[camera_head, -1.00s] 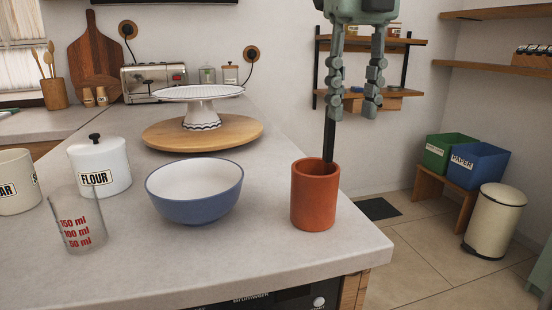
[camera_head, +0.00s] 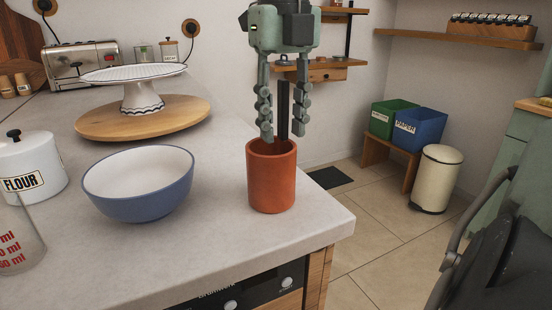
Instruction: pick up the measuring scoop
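A dark, narrow upright handle (camera_head: 284,108) sticks up out of a terracotta pot (camera_head: 271,178) near the counter's right edge. It may be the measuring scoop's handle; any part inside the pot is hidden. My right gripper (camera_head: 283,134) points down over the pot with its two fingers spread, the tips at about the height of the rim. The handle shows in the gap between the fingers, with visible space on both sides. I cannot tell whether it is truly between them in depth. My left gripper is not in view.
A blue bowl (camera_head: 138,200) stands left of the pot. Farther left are a white flour canister (camera_head: 32,160) and a clear measuring beaker (camera_head: 18,235). A cake stand (camera_head: 143,97) sits on a round wooden board (camera_head: 182,119) behind. The counter (camera_head: 225,245) is bare in front.

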